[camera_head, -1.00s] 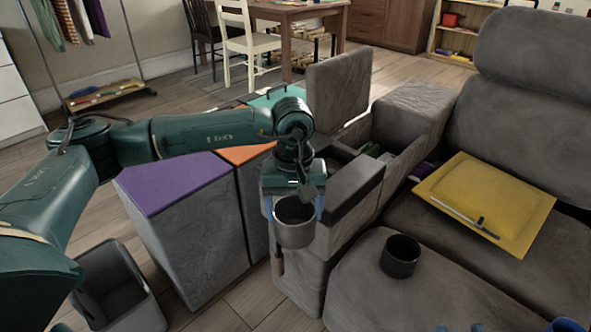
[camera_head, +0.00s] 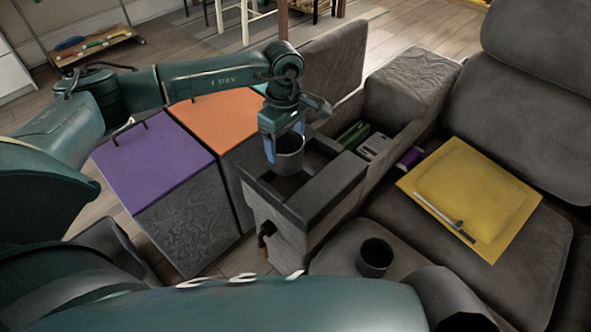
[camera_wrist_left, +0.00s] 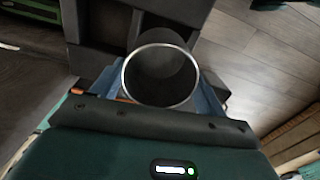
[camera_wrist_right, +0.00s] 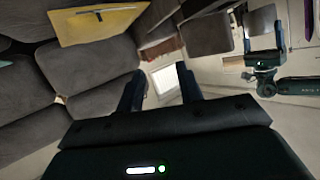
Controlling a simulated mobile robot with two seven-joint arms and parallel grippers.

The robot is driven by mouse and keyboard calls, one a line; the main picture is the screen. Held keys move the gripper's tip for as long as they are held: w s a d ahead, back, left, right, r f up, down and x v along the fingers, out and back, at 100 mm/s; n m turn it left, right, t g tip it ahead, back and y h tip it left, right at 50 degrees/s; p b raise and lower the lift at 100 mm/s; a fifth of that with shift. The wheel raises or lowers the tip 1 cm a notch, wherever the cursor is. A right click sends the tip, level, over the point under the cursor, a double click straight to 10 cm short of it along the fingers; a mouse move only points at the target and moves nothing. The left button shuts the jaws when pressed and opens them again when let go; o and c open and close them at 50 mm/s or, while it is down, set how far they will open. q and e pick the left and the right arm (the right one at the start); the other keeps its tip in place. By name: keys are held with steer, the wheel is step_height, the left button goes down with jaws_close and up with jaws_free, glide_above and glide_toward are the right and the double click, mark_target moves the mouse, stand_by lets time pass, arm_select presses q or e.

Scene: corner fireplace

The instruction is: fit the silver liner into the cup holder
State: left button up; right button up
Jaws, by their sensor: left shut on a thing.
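The silver liner (camera_head: 290,158) is an open-topped metal cup, held upright in my left gripper (camera_head: 286,142). The gripper's blue fingers are shut on its sides. In the left wrist view its bright round rim (camera_wrist_left: 127,76) shows between the fingers. The cup holder (camera_head: 318,203) is a dark-topped grey console with square recesses. The liner hangs over a recess near its left end; I cannot tell whether its bottom is inside, as the liner and gripper hide part of the opening. My right gripper (camera_wrist_right: 160,92) is open and empty in the right wrist view.
A dark cup (camera_head: 375,258) stands on the grey seat. A yellow cushion (camera_head: 470,200) with a rod on it lies further right. Purple-topped (camera_head: 150,165) and orange-topped (camera_head: 215,120) boxes stand left of the console. My right arm crosses the bottom of the head view.

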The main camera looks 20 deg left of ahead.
mark_target(286, 153)
arm_select(q)
step_height(286, 153, down, 7)
steer(key=shift+s+r, duration=0.15)
steer(key=shift+f+b, duration=0.4)
steer(key=shift+f, duration=1.1)
arm_select(e)
steer(key=shift+s+d+r, duration=0.15)
steer(key=shift+r, duration=0.05)
